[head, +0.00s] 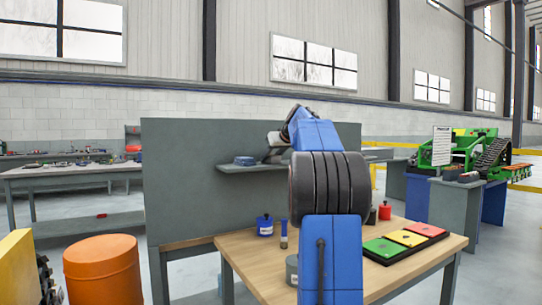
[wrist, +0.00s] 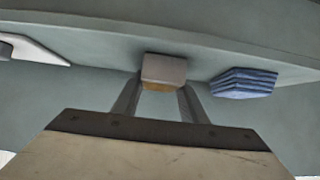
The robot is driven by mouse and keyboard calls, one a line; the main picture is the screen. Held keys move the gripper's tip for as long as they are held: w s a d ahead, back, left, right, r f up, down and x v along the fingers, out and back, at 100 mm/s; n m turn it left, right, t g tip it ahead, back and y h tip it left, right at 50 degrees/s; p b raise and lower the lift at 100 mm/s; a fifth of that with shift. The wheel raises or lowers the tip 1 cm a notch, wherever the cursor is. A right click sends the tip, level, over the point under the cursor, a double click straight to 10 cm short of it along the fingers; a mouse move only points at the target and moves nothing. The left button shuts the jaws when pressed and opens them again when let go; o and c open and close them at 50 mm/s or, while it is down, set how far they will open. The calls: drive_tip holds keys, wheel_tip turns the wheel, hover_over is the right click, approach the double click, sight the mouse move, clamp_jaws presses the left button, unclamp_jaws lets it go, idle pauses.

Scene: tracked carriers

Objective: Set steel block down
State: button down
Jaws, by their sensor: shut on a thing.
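The steel block (wrist: 164,68), a small grey block with a tan lower face, is between the fingertips of my gripper (wrist: 161,90) in the wrist view. My gripper is shut on it. The block is close to a grey shelf surface, and I cannot tell whether it touches it. In the head view the shelf (head: 228,168) is on the grey panel behind the workbench. My arm hides most of the gripper there, and the block cannot be made out.
A blue stack (wrist: 244,84) sits right of the block, also seen on the shelf (head: 245,161). A white piece (wrist: 38,48) lies at left.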

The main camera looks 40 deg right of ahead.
drive_tip(key=c, duration=1.1)
unclamp_jaws()
drive_tip(key=v, duration=1.2)
drive_tip(key=shift+d+r, duration=0.1)
